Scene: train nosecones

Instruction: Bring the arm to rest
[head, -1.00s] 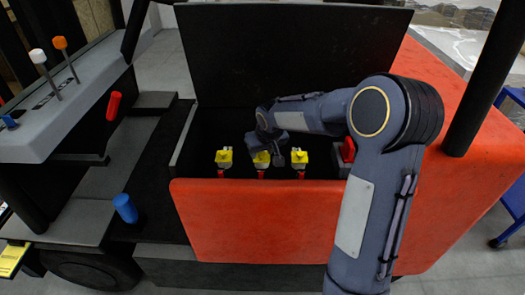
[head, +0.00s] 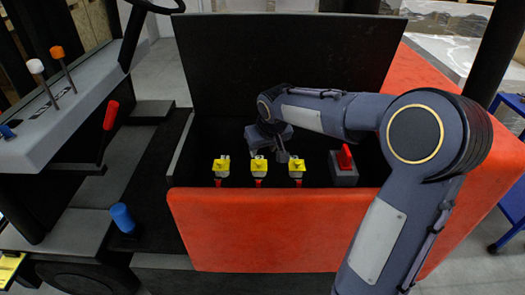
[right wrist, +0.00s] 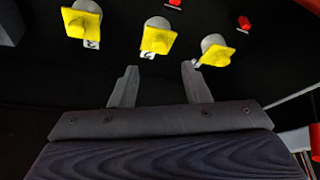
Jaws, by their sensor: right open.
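My right arm comes in from the right in the head view and reaches over the open compartment. My right gripper (head: 283,157) hangs inside it, behind the row of yellow connectors. In the right wrist view the two fingers of this gripper (right wrist: 160,90) stand apart with nothing between them. Three yellow connectors (head: 259,166) stand in a row inside the compartment. They also show ahead of the fingers in the right wrist view (right wrist: 158,40), apart from them. My left gripper is not in view.
The compartment has a red front panel (head: 255,230) and a raised black lid (head: 290,55). A grey box with a red switch (head: 344,160) sits right of the connectors. A control panel with levers (head: 45,115), a red handle (head: 110,116) and a blue knob (head: 123,217) are at left.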

